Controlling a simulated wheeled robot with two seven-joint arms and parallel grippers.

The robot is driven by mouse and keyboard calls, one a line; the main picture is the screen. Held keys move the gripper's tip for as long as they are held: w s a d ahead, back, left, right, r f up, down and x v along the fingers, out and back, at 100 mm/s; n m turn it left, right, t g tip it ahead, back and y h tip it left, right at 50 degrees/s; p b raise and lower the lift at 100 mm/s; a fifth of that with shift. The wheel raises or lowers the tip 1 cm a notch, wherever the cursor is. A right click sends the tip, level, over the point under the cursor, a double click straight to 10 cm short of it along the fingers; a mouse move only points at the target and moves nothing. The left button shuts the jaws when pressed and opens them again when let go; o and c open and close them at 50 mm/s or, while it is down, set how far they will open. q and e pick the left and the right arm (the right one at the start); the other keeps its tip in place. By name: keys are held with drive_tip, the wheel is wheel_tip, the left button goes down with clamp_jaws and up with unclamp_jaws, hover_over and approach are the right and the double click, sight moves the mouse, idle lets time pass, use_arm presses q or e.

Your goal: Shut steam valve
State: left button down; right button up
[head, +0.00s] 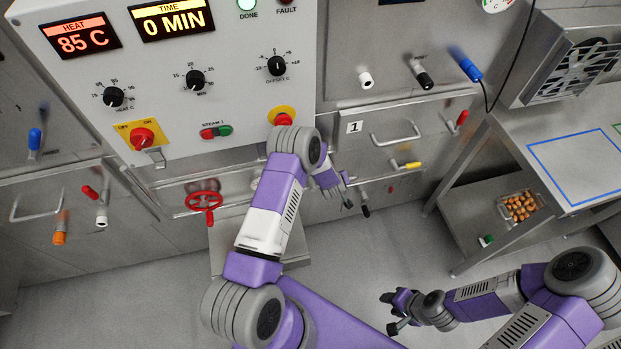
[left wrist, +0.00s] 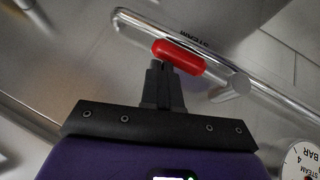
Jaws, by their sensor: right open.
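A red valve handle (left wrist: 178,57) shows in the left wrist view, beside a bright metal pipe (left wrist: 215,65) marked STEAM. My left gripper's dark fingers (left wrist: 164,82) are close together, with their tips at the handle. Whether they grip it or only touch it cannot be told. In the head view my left gripper (head: 345,194) is low in front of the machine, below the control panel, and the red handle is not clear there. My right gripper (head: 394,312) is open and empty above the floor at the lower right, away from the machine.
A red handwheel (head: 203,200) is left of my left arm. The control panel (head: 230,60) is above it. A steam gauge (left wrist: 301,162) is at the wrist view's lower right.

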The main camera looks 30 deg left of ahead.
use_arm(q)
drive_tip(key=shift+s+d+f, duration=0.1)
drive_tip(key=shift+d+f, duration=0.05)
drive_tip(key=r+p, duration=0.2)
drive_tip(key=r, duration=0.1)
drive_tip(key=r+p, duration=0.1)
drive_tip(key=r, duration=0.1)
drive_tip(key=shift+w+a+r, duration=0.2)
drive_tip(key=shift+w+a, duration=0.05)
drive_tip(key=shift+w, duration=0.1)
drive_tip(key=s+d+r+p, duration=0.1)
drive_tip(key=s+d+r, duration=0.2)
drive_tip(key=r, duration=0.4)
drive_tip(key=shift+s+d+p, duration=0.3)
drive_tip(key=shift+s+d, duration=0.05)
drive_tip(key=shift+s, duration=0.05)
drive_tip(key=s+d+f+m+g+h, duration=0.1)
drive_tip(key=s+d, duration=0.3)
drive_tip(key=s, duration=0.5)
drive_tip(key=s+d+f+m+g+h, duration=0.1)
drive_tip(key=s+d+m+g+h, duration=0.2)
drive_tip(key=s, duration=0.6)
drive_tip(key=s+d+f+m+g+h, duration=0.1)
drive_tip(key=s+d+m+g+h, duration=0.1)
drive_tip(key=s+d, duration=0.3)
drive_tip(key=s+m+g, duration=0.1)
drive_tip(key=s, duration=0.3)
drive_tip(key=shift+d+f+m+h, duration=0.2)
drive_tip(key=shift+f+m+h, duration=0.1)
drive_tip(key=shift+m+h, duration=0.1)
